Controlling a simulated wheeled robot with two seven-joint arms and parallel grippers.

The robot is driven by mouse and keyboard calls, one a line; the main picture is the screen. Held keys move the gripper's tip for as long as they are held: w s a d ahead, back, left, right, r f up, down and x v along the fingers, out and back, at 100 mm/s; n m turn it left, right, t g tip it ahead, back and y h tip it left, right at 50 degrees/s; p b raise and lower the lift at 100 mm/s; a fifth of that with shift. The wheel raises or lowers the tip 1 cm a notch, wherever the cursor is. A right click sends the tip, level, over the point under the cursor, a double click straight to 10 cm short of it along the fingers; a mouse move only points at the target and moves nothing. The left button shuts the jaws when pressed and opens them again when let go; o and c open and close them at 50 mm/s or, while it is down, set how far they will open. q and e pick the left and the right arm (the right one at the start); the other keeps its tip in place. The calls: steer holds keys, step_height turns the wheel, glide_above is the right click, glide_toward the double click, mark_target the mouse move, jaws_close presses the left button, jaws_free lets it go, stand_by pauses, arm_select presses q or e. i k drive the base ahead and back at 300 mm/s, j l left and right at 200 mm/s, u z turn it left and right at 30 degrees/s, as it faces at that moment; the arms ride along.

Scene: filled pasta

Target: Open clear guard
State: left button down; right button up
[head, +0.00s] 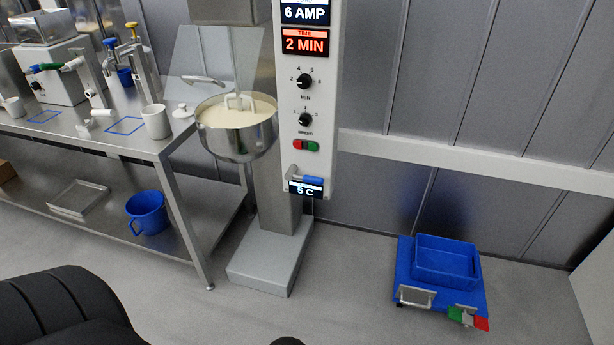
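The clear guard (214,52) is a see-through panel on the mixer, below the mixer head and above the steel bowl (238,143). A grey bar handle (203,80) sits near its lower left edge. The bowl holds a pale cream mass, with a white mixing tool (240,101) standing in it. The guard's exact angle is hard to tell because it is transparent. Neither of my grippers is in view; only dark parts of my own body show at the bottom left.
The mixer's control column (306,120) stands right of the bowl. A steel table (85,135) with white mugs and a blue jug (147,212) on its lower shelf is at left. A blue cart (440,280) stands on the floor at right. The floor between mixer and cart is clear.

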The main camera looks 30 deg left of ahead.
mark_target(189, 79)
steer(key=u, duration=1.45)
steer(key=k, duration=0.05)
